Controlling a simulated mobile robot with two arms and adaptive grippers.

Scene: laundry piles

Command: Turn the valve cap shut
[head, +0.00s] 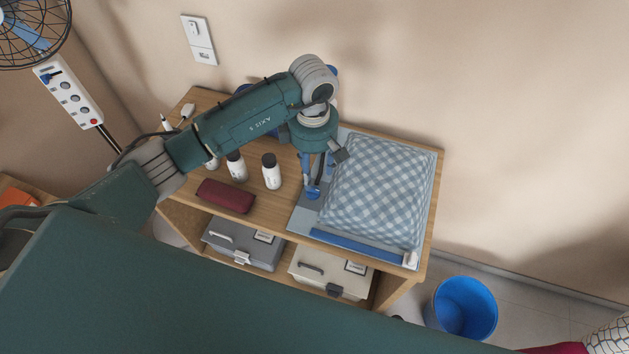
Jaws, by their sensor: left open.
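A flat, pale blue-grey bag (303,222) lies on the wooden table, with a blue-and-white checked cushion-like bundle (375,190) in it. A blue closure strip (357,247) runs along its near edge, with a white piece (411,259) at the right end. My left gripper (314,184) points down over the bag's flat left margin, beside the bundle, and is open. Small blue parts show at its fingertips; I cannot tell whether one is the valve cap. The cap is not clearly seen, being small or hidden by the fingers. My right gripper is not in view.
Grey (265,254) and cream (308,277) boxes sit on the shelf below. A blue bin (464,306) stands on the floor at right.

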